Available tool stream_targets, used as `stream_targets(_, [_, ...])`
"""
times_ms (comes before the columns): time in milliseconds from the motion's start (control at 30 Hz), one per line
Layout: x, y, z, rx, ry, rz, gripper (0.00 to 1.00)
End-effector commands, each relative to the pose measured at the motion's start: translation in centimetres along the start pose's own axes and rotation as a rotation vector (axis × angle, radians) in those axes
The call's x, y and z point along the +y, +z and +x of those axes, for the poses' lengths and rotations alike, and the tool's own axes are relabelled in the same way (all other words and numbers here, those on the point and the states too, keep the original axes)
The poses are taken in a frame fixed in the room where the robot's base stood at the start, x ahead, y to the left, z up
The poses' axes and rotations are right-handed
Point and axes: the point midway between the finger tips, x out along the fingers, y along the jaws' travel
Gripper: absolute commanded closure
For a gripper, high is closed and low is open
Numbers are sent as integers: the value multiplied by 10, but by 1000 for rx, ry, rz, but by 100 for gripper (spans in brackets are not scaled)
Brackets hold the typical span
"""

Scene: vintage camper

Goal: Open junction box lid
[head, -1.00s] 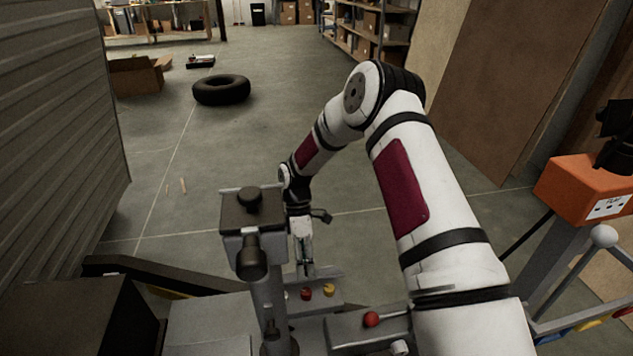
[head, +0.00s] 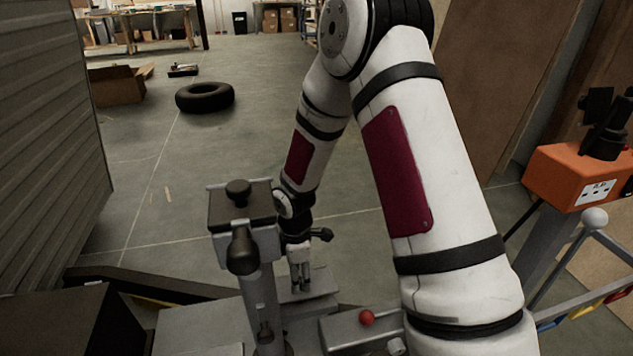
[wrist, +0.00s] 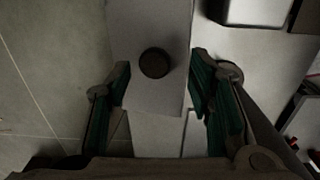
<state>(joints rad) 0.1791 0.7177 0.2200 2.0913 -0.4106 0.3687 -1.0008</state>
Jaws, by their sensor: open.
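A pale grey panel (wrist: 160,25) with a dark round knob (wrist: 155,62) fills the upper middle of the wrist view; it looks like the junction box lid. In the head view a grey plate (head: 322,283) shows under my gripper (head: 301,288), low in the middle. My gripper (wrist: 160,90) is open, its green-padded fingers on either side of the panel and knob with nothing held. No contact with the knob shows. In the head view the knob is hidden behind the fingers, and I cannot tell how far the lid is raised.
A post with a dark-capped box and black knob (head: 238,190) stands just left of my gripper. A grey box with a red knob (head: 367,317) is to the right. An orange socket box (head: 580,178) stands at far right. Open floor with a tire (head: 205,97) lies beyond.

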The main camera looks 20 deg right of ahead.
Motion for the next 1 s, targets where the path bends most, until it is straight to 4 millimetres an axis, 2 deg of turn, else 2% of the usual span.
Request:
stream_targets(33, [0,0,-13,1,1,1,52])
stream_targets(600, [0,0,-116,-1,1,3,52])
stream_targets(1000, [-16,12,-185,-41,44,140,52])
